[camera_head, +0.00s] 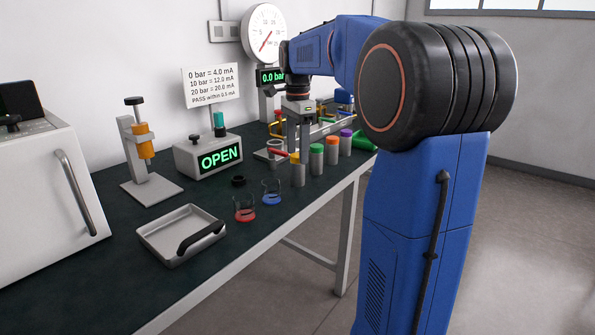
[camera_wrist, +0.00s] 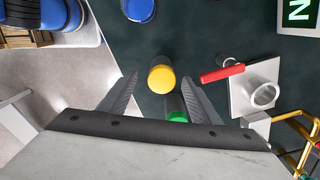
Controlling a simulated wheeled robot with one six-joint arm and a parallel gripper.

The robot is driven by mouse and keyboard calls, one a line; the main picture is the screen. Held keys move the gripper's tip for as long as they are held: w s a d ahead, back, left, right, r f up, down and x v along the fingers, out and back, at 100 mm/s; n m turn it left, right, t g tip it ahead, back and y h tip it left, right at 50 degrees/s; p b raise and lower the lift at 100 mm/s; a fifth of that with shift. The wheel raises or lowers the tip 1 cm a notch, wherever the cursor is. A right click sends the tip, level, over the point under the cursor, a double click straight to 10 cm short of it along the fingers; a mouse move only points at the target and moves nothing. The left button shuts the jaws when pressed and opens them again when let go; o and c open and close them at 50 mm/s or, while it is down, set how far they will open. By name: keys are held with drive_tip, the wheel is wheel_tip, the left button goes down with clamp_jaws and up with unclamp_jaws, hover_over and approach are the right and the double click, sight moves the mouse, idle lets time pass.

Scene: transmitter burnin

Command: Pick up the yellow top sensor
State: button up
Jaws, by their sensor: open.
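The yellow top sensor (camera_head: 297,172) stands upright on the dark bench, a grey cylinder with a yellow cap, nearest in a row of capped sensors. In the wrist view its yellow cap (camera_wrist: 161,78) lies between the fingertips. My gripper (camera_head: 299,140) is open, pointing down over the row; its two fingers also show in the wrist view (camera_wrist: 161,84). I cannot tell how far the fingertips are above the cap. The green top sensor (camera_head: 316,160) stands just beside; its cap (camera_wrist: 176,115) is partly hidden by the gripper in the wrist view.
Orange (camera_head: 332,151) and purple (camera_head: 346,144) top sensors continue the row. A red-handled fitting (camera_wrist: 222,73) on a pale block is close on the right in the wrist view. Red (camera_head: 244,212) and blue (camera_head: 271,196) ringed holders and a tray (camera_head: 160,238) stand nearer along the bench.

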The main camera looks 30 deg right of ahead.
sight(298, 169)
drive_tip(key=shift+w+d+f, duration=0.1)
drive_tip(key=shift+f, duration=1.25)
drive_tip(key=shift+w+d+f, duration=0.1)
drive_tip(key=shift+f, duration=1.25)
clamp_jaws()
drive_tip(key=shift+r, duration=0.1)
